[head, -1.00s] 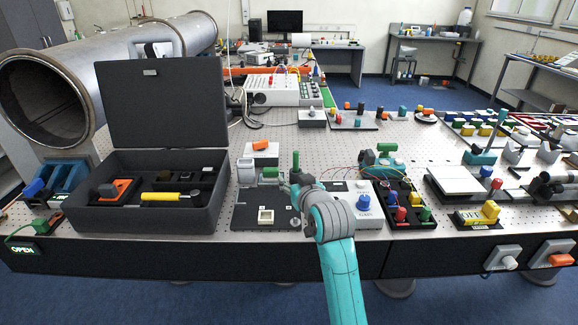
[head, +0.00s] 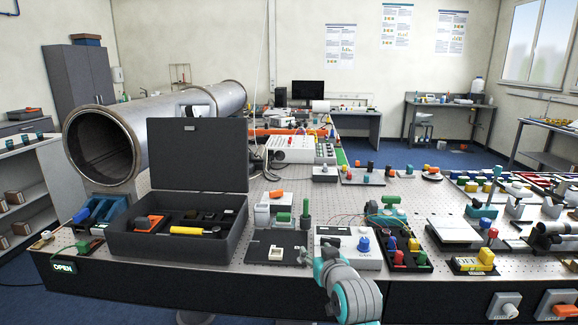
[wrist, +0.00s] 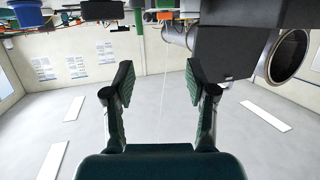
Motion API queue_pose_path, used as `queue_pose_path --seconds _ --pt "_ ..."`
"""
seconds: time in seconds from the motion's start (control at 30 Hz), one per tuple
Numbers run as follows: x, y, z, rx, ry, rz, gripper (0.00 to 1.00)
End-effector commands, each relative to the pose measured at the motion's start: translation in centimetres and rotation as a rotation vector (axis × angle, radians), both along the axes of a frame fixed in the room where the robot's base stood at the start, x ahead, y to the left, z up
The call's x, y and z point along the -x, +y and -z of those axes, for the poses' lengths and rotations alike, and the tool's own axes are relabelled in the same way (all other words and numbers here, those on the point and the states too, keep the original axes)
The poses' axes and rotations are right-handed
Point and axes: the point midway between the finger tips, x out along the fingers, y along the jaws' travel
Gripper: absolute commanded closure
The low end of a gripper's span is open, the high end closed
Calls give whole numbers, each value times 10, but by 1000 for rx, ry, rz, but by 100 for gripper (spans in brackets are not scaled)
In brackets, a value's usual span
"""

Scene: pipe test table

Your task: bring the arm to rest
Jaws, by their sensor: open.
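My gripper (wrist: 158,80) is open in the wrist view, with its two dark fingers wide apart and nothing between them. The wrist view is upside down, with the wall and ceiling behind the fingers. In the head view my teal and grey arm is folded low at the table's front edge, and the gripper's jaws are hard to make out there. I cannot tell the gap between arm and table.
An open black case (head: 186,240) with a yellow-handled tool stands at left on the perforated table (head: 300,215). A large metal pipe (head: 110,150) lies behind it. A block of coloured knobs (head: 405,262) is to the right. The room in front of the table looks free.

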Motion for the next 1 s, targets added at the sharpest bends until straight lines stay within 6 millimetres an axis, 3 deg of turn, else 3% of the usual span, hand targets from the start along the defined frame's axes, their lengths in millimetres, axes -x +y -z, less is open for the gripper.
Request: queue_pose_path --seconds 0.37,0.57,0.77,1.0 --pt "21 -9 38 -3 4 16 44" --pt "41 -17 69 -5 6 29 44" --pt "78 -29 114 -9 10 50 44" --pt "150 -50 176 -15 12 85 44"
